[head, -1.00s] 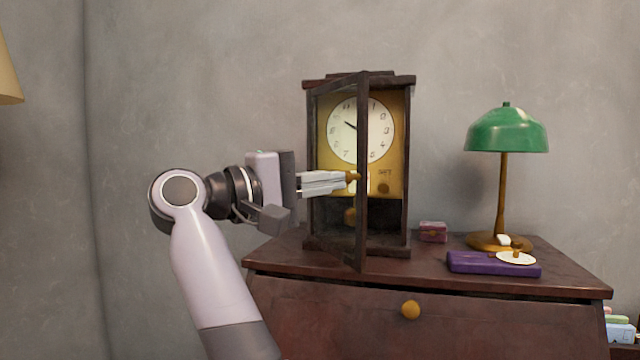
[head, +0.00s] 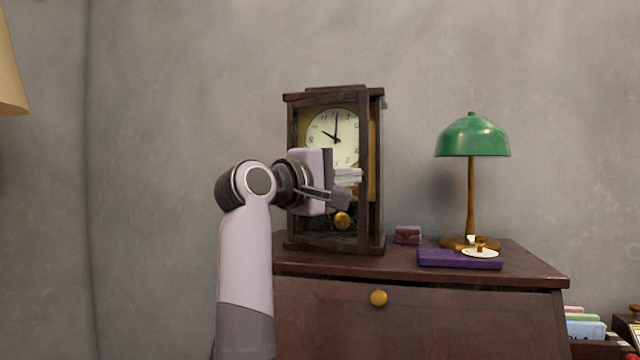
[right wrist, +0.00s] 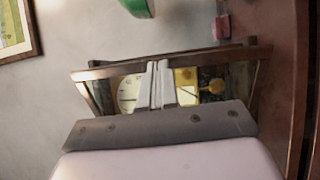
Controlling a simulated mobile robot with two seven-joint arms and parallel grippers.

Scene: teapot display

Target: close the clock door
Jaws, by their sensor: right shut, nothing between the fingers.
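The dark wooden clock (head: 379,160) with a white dial stands upright on the cabinet. Its framed door (head: 362,125) is slightly ajar: a strip of gold interior shows between the door's right post and the clock's right side. In the right wrist view the clock appears sideways, with the door frame (right wrist: 215,57) across the fingers. My right gripper (head: 350,176) is shut and empty, in front of the door's right part. Its fingers also show in the right wrist view (right wrist: 161,68). Whether they touch the door I cannot tell. The gripper hides part of the door. My left gripper is out of view.
The brown cabinet (head: 330,268) has a gold knob (head: 378,298). Right of the clock are a small pink box (head: 407,235), a purple case (head: 440,258) and a green lamp (head: 472,137). The wall is close behind.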

